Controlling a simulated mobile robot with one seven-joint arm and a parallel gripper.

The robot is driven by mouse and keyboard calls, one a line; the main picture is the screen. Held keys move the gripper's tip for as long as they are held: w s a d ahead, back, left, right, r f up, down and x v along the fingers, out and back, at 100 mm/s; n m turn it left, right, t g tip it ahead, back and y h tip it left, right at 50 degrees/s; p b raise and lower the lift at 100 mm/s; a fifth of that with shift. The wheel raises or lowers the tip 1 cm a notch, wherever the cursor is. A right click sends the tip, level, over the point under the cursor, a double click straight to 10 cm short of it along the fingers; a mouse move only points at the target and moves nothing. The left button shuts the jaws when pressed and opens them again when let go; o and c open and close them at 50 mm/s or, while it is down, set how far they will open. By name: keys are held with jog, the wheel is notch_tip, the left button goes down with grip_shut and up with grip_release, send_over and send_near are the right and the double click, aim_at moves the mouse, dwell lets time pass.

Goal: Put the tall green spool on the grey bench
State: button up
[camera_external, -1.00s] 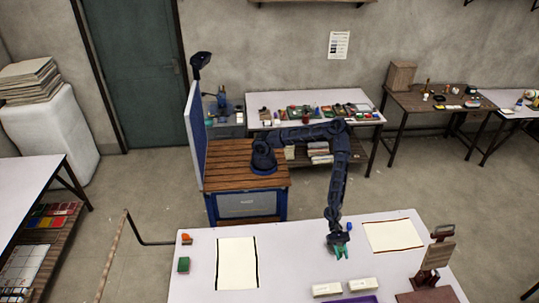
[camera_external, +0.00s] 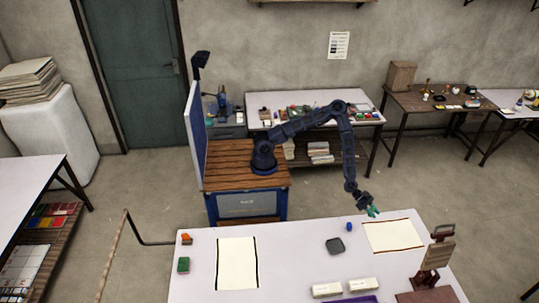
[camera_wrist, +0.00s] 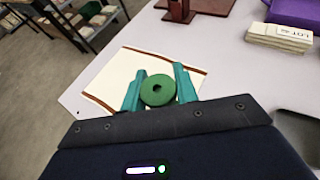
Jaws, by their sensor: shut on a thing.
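My gripper (camera_wrist: 158,87) has teal fingers, shut on a round green spool (camera_wrist: 158,91) with a hole in its middle. The spool is seen end-on, so its height does not show. In the external view my gripper (camera_external: 373,211) is above the table's far edge, by the cream cloth with the brown border (camera_external: 393,236). The spool appears held up, apart from the surface. The pale grey-white bench top (camera_external: 290,256) under the cloth spans the foreground; I cannot tell for sure whether it is the grey bench named.
Bare top lies between the dark-edged cloth and the dish.

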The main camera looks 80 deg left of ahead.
jog(key=w+a+f+n+t+y, duration=0.1)
jog(key=w+a+n+y, duration=0.15)
jog(key=a, duration=0.65)
jog(key=w+a+f+n+t+y, duration=0.15)
jog(key=w+a, duration=0.25)
jog(key=a, duration=0.6)
jog(key=w+a+f+n+t+y, duration=0.15)
jog(key=w+a, duration=0.25)
jog(key=a, duration=0.5)
jog(key=s+a+n+t+y, duration=0.1)
jog(key=a+n+y, duration=0.1)
jog(key=a, duration=1.2)
jog(key=s+a+f+n+y, duration=0.1)
jog(key=a+n+y, duration=0.2)
jog(key=a, duration=1.1)
jog(key=shift+s+t, duration=0.3)
jog(key=shift+t, duration=0.1)
